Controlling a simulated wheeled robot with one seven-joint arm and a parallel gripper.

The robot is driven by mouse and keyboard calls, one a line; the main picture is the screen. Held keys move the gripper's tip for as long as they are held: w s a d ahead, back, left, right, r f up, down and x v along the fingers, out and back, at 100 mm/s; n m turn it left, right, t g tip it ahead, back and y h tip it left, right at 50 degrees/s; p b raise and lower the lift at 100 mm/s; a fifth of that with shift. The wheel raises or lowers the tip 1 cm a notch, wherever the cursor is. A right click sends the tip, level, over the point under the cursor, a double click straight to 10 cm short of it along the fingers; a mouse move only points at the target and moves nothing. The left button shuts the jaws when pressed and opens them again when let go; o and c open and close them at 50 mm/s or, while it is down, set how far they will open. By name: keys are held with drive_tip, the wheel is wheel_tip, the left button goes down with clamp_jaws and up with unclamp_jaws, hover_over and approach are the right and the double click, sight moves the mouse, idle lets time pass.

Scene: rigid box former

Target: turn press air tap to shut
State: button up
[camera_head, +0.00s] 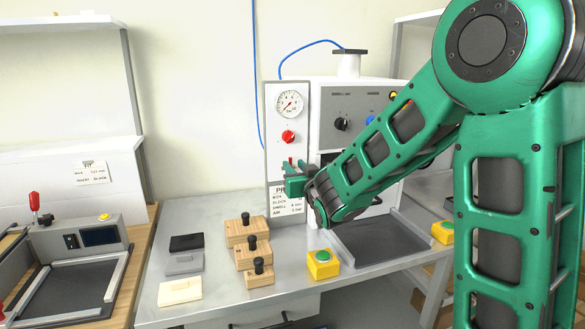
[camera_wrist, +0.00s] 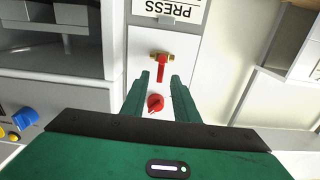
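The press air tap has a red lever and brass ends on the white panel. In the wrist view, which is upside down, the lever (camera_wrist: 161,72) runs from the brass body down the picture, crosswise to the brass ends. In the head view a bit of red lever (camera_head: 291,161) shows by my gripper (camera_head: 294,168); the rest is hidden. My gripper (camera_wrist: 160,77) is open, its two green fingertips on either side of the lever's free end with gaps visible. Whether either finger touches it I cannot tell.
A red knob (camera_wrist: 155,103) and a gauge (camera_head: 290,103) sit above the tap on the same panel. The PRESS label (camera_wrist: 170,9) is below it. Wooden blocks with black knobs (camera_head: 250,230) and a yellow button box (camera_head: 323,264) stand on the bench in front.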

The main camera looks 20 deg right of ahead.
drive_tip(key=s, duration=0.8)
drive_tip(key=shift+s, duration=0.3)
drive_tip(key=s+d+f+m+g+h, duration=0.2)
drive_tip(key=s+d+f+g, duration=0.3)
drive_tip(key=s+d, duration=0.3)
drive_tip(key=s+d+f+m+g+h, duration=0.25)
drive_tip(key=s+d+f+g, duration=0.3)
drive_tip(key=d, duration=0.45)
drive_tip(key=s+a+f+m+g+y, duration=0.1)
drive_tip(key=s+g, duration=0.3)
drive_tip(key=s, duration=0.8)
drive_tip(key=s+a+f+g+y, duration=0.2)
drive_tip(key=s+g+y, duration=0.1)
drive_tip(key=s, duration=0.9)
drive_tip(key=shift+f+m+g+y, duration=0.2)
drive_tip(key=shift+m+g+y, duration=0.15)
